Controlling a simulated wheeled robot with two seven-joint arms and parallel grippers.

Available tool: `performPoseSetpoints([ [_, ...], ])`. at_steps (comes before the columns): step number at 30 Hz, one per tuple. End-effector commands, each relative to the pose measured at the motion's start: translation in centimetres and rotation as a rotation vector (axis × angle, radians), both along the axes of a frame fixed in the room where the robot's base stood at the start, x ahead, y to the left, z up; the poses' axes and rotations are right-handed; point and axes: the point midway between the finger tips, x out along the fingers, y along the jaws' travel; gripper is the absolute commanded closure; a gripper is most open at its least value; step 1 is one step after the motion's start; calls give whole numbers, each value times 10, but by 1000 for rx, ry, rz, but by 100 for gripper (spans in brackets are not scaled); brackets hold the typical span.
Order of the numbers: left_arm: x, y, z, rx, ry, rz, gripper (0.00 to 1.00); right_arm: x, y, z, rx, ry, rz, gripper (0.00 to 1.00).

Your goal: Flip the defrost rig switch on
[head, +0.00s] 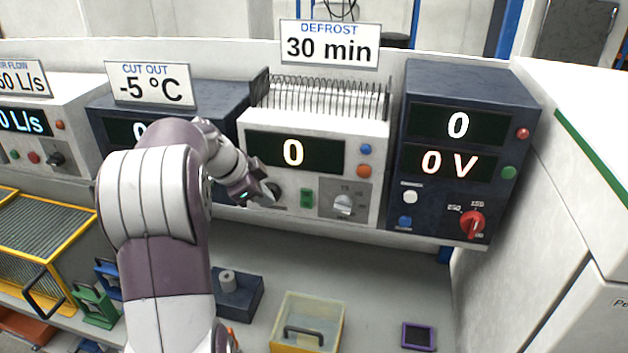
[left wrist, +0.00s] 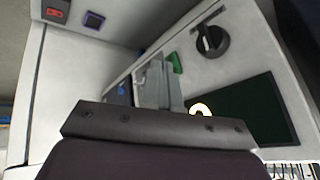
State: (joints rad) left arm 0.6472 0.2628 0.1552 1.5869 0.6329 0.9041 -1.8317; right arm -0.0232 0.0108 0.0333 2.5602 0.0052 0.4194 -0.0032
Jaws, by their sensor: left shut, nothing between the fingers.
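The defrost rig (head: 315,125) is a white box under a "DEFROST 30 min" sign, with its display (head: 294,153) reading 0. Its green switch (head: 307,198) sits low on the front between a black knob (head: 275,188) and a pale dial (head: 343,204). My left gripper (head: 267,198) is shut and empty, in front of the panel just left of the green switch, partly covering the black knob. In the left wrist view the closed fingers (left wrist: 158,88) point toward the panel, with the green switch (left wrist: 175,62) close beside their tips. Contact cannot be told. My right gripper is out of view.
A dark blue power unit (head: 460,90) with a red knob (head: 472,222) stands to the right. The Cut Out unit (head: 225,95) stands to the left, partly behind my arm. Below are a clear-walled yellow bin (head: 305,340), a dark block (head: 240,300) and a purple-framed item (head: 418,336).

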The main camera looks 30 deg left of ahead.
Motion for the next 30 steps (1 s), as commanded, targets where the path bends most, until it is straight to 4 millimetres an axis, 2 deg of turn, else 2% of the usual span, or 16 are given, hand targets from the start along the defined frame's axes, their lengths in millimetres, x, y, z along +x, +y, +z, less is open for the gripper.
performPoseSetpoints([
  [3,4,-8,8,82,-68,-207,100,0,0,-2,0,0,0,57],
  [6,2,-11,8,126,-89,-307,100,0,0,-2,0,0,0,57],
  [17,2,-11,6,148,-96,-341,100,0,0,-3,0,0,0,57],
  [20,5,-13,-2,150,-96,-342,100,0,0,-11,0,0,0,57],
  [24,17,-19,-24,149,-96,-343,100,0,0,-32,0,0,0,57],
  [25,20,-20,-19,146,-94,-342,100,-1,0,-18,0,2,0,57],
  [26,24,-22,-22,145,-93,-341,100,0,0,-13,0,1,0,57],
  [30,39,-30,-48,145,-91,-342,100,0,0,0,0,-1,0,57],
])
